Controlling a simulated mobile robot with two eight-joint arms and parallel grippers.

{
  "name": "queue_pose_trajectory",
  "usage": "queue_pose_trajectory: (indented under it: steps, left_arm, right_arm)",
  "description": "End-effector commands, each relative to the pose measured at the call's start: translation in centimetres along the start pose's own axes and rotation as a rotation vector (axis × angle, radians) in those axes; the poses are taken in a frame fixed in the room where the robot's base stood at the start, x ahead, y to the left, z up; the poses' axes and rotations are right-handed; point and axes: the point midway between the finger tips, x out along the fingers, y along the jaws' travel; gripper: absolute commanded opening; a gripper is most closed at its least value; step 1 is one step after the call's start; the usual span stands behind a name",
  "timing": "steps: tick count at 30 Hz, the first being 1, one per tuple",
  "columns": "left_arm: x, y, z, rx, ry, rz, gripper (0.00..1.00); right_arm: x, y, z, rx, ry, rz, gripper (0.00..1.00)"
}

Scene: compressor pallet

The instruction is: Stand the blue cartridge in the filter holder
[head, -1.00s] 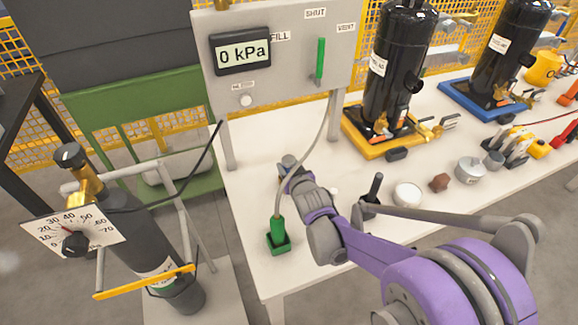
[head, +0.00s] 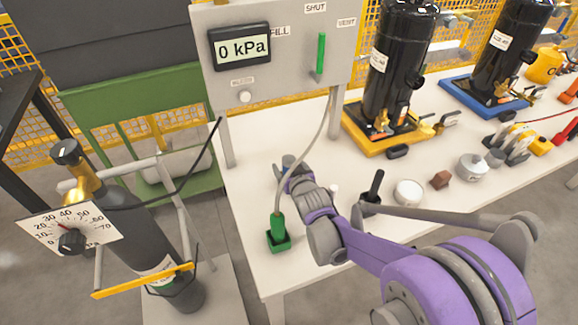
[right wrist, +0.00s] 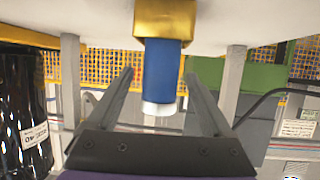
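The blue cartridge (right wrist: 162,75) shows in the right wrist view as a blue cylinder with a white end. Its other end meets a brass-coloured cup (right wrist: 165,18), which looks like the filter holder. This view looks upside down, with the white tabletop at the top. My right gripper (right wrist: 159,78) has one finger on each side of the cartridge, with a visible gap on both sides. In the head view my right gripper (head: 283,168) is over the table below the gauge panel, and its own wrist hides the cartridge and holder. My left gripper is out of view.
The gauge panel (head: 285,75) reads 0 kPa. A green fitting (head: 278,238) with a hose stands near the table's left edge. A black upright tool (head: 374,187), white jar (head: 408,193) and brown block (head: 440,180) lie to the right. Black compressors (head: 395,75) stand behind.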

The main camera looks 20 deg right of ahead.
Motion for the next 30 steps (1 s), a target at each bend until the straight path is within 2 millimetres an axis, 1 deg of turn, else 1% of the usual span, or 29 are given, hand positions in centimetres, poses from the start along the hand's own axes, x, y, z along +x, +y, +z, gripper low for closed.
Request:
queue_pose_trajectory:
  steps: [7,9,11,18,21,25,30]
  left_arm:
    - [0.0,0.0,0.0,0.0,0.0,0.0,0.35]
    - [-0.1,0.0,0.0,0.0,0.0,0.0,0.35]
    - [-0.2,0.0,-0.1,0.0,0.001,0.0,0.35]
    - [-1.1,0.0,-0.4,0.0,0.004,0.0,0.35]
    - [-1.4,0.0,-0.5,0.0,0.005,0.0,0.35]
    - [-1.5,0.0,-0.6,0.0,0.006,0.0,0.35]
    - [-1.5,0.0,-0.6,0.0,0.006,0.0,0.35]
  right_arm:
    - [0.0,0.0,0.0,0.0,-0.001,0.0,0.84]
    - [-0.4,0.0,0.0,0.0,0.0,0.0,0.84]
    - [-1.0,0.0,-0.1,0.0,0.0,0.0,0.84]
    - [-5.1,0.0,-0.1,0.0,0.0,0.0,0.84]
    - [-6.4,0.0,-0.1,0.0,0.0,0.0,0.84]
    - [-7.4,0.0,0.0,0.0,0.0,0.0,0.84]
    - [-7.5,0.0,0.0,0.0,0.0,0.0,0.84]
